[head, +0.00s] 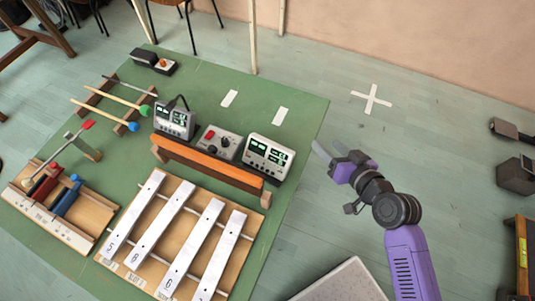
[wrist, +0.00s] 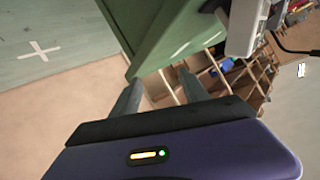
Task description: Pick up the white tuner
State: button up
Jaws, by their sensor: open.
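The white tuner (head: 268,157) is a pale box with green lit displays. It stands at the right end of a row of devices behind an orange-topped wooden bar on the green table. My gripper (head: 325,158) is open and empty, to the right of the tuner and apart from it, beyond the table's right edge. In the wrist view my two fingers (wrist: 160,82) are spread with nothing between them. A pale boxy thing (wrist: 243,28), cut off at the top right there, may be the tuner, but I cannot be sure.
A darker grey device with displays (head: 175,119) and a box with a red button (head: 220,142) stand left of the tuner. The orange-topped bar (head: 207,160) and white metal bars (head: 180,237) lie in front. The green table (head: 300,110) is clear behind the tuner, apart from tape marks.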

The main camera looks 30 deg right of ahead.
aim_at(274, 144)
jog(key=w+y, duration=0.1)
jog(key=w, duration=0.1)
jog(key=w+y, duration=0.1)
jog(key=w, duration=0.1)
jog(key=w+n+y, duration=0.1)
jog(key=y, duration=0.1)
jog(key=shift+w+a+r+p, duration=0.3)
jog(key=shift+w+r+p, duration=0.05)
jog(key=shift+w+p, duration=0.05)
jog(key=a+n+y, duration=0.1)
jog(key=a+r+g+y, duration=0.1)
jog(key=y, duration=0.1)
jog(key=a+r+n+y, duration=0.1)
jog(key=a, duration=0.1)
jog(key=shift+w+n, duration=0.15)
jog(key=shift+n, duration=0.15)
jog(key=a+n+y, duration=0.1)
jog(key=s+a+g+y, duration=0.1)
jog(key=s+a+n+y, duration=0.1)
jog(key=shift+a+r+n+g, duration=0.25)
jog(key=shift+r+n+g, duration=0.05)
jog(key=shift+r, duration=0.1)
jog(key=shift+a+y, duration=0.3)
jog(key=shift+y, duration=0.1)
jog(key=p+x, duration=0.2)
jog(key=x, duration=0.5)
jog(key=shift+a+f, duration=0.15)
jog(key=shift+a, duration=0.1)
jog(key=shift+c, duration=0.4)
grip_shut()
